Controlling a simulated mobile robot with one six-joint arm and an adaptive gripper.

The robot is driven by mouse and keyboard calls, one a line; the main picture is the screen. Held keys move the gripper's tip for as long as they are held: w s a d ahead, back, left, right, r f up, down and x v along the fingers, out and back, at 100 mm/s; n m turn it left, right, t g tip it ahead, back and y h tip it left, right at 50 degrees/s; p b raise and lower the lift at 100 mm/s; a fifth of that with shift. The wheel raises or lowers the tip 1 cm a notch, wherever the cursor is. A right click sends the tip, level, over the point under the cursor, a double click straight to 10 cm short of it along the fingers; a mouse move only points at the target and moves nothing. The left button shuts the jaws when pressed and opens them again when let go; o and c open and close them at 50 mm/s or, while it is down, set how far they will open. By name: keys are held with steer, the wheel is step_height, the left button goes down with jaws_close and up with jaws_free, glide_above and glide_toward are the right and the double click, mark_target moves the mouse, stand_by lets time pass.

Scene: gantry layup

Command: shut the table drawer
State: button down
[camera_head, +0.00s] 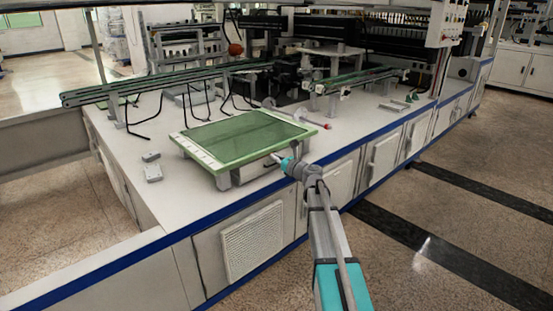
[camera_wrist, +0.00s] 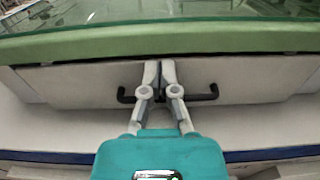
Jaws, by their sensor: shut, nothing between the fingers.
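The small green-topped table (camera_head: 245,137) stands on the white bench. Its drawer shows in the wrist view as a pale front (camera_wrist: 75,82) under the green edge (camera_wrist: 80,44), with a black bar handle (camera_wrist: 205,97). My gripper (camera_wrist: 160,66) is shut and empty, its fingertips in front of the middle of the drawer front, hiding the middle of the handle. Whether the fingertips touch the front I cannot tell. In the head view my gripper (camera_head: 275,158) is at the table's near right side, where the drawer front (camera_head: 248,170) shows partly. The drawer front looks close under the top's edge; any small gap is hidden.
The white bench (camera_head: 180,200) has a blue edge and cabinet doors below. Small grey blocks (camera_head: 152,172) lie left of the table. Green rails (camera_head: 170,82) and a rod with a red end (camera_head: 325,126) are behind it. The floor at right is clear.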

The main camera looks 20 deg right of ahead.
steer(key=v, duration=1.4)
steer(key=shift+a, duration=0.1)
steer(key=s+a+f+n+g+p, duration=0.2)
steer(key=s+a+f+n+g, duration=0.25)
steer(key=a+n, duration=0.45)
steer(key=s+a+f+n+g+p, duration=0.2)
steer(key=s+a+f+n+g, duration=0.1)
steer(key=s+a+n+g, duration=0.4)
steer(key=s+a+f+n+g+h+p, duration=0.2)
steer(key=s+n+h, duration=0.2)
steer(key=s+n, duration=0.35)
steer(key=s+a+f+n+g+h+p, duration=0.1)
steer(key=s+f+n+g+h, duration=0.15)
steer(key=s+n, duration=0.5)
step_height(320, 180, up, 39)
steer(key=p, duration=3.8)
steer(key=shift+w+h, duration=0.4)
steer(key=shift+h, duration=0.05)
steer(key=shift+f, duration=0.1)
